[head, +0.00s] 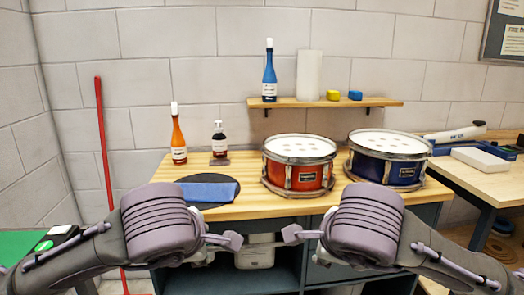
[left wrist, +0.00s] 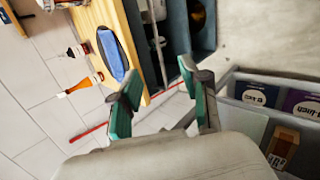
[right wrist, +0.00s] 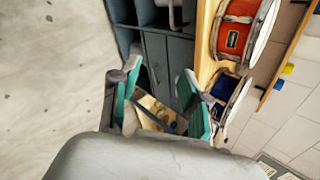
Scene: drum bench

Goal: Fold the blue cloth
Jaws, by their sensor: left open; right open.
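The blue cloth (head: 209,192) lies as a flat strip on a dark round mat (head: 190,179) at the left of the wooden bench top. It also shows in the left wrist view (left wrist: 114,57) on the same mat. My left gripper (head: 232,241) is open and empty in front of the bench, below and a little right of the cloth. It shows in the left wrist view (left wrist: 158,98) with its fingers apart. My right gripper (head: 292,234) is open and empty in front of the bench, to the right. It shows in the right wrist view (right wrist: 160,85).
An orange bottle (head: 178,140) and a small dark bottle (head: 219,145) stand behind the cloth. A red drum (head: 298,177) and a blue drum (head: 405,174) stand to its right. A wall shelf (head: 330,103) is above. A red pole (head: 103,140) leans at left.

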